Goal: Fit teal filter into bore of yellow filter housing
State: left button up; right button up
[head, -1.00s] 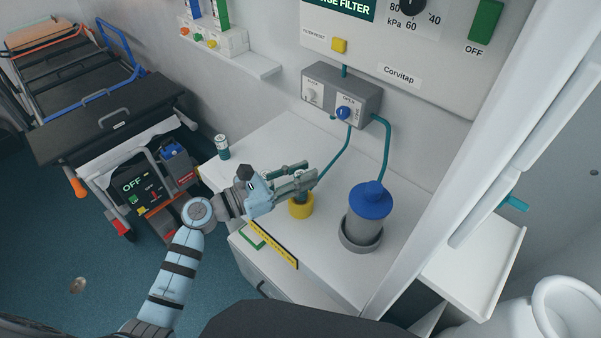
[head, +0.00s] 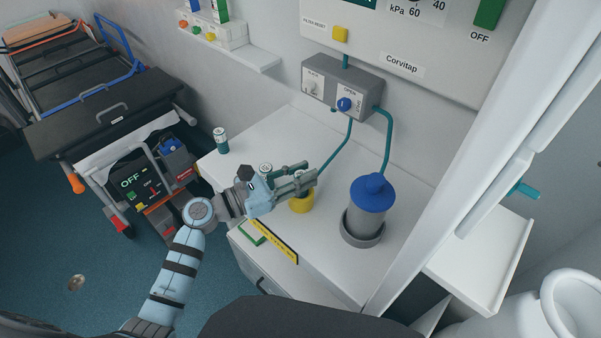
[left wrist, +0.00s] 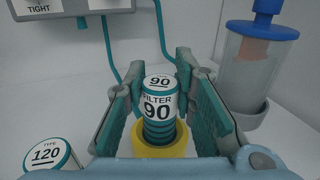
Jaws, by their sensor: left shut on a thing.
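The teal filter (left wrist: 158,108) has a white label reading 90 and a ribbed teal lower part. It stands upright between the fingers of my left gripper (left wrist: 160,85), which is shut on it. In the head view my left gripper (head: 302,180) is over the yellow filter housing (head: 301,205) on the counter. In the left wrist view the ribbed lower part meets the ring of the yellow housing (left wrist: 178,147) and looks partly inside it. I cannot tell how deep it sits. The gripper hides much of the filter in the head view. My right gripper is not in view.
A second filter marked 120 (left wrist: 48,158) stands beside the gripper. Another small canister (head: 221,141) stands at the counter's back left. A blue-lidded canister (head: 367,205) stands right of the housing. Teal hoses (head: 387,140) run from the grey valve box (head: 325,84).

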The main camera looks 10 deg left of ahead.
pick_arm(q)
jog(key=shift+f+b, duration=0.7)
jog(key=shift+f, duration=0.3)
jog(key=o, duration=1.1)
jog(key=shift+o, duration=0.2)
jog(key=v, duration=1.2)
